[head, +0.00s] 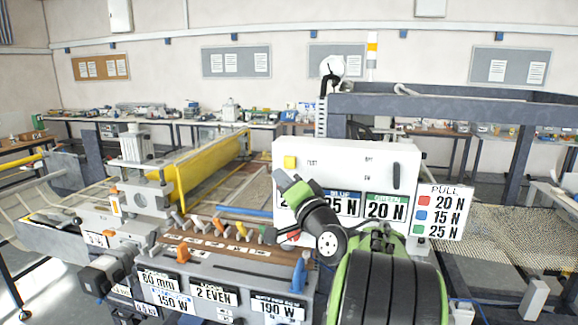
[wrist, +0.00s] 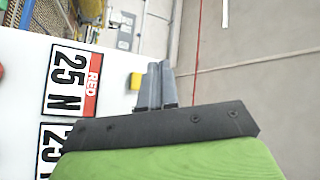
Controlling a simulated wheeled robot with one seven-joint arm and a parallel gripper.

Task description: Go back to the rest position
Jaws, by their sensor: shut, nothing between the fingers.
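My gripper (wrist: 157,72) shows in the wrist view with its two grey fingers together and nothing between them. It is beside a white panel (wrist: 25,75) that carries a "RED 25 N" card (wrist: 72,82). A yellow block (wrist: 136,81) on the panel shows just left of the fingers. In the head view my green and black arm stands in front of the same white panel (head: 345,160) and covers part of its lower left. I cannot make out the fingertips there.
A "PULL" sign (head: 439,212) is at the panel's right. A bench with a row of coloured levers (head: 215,230) and value cards (head: 215,294) is at the lower left. A yellow roller (head: 205,165) lies behind. A dark frame beam (head: 450,108) crosses at right. Bare floor shows in the wrist view (wrist: 260,90).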

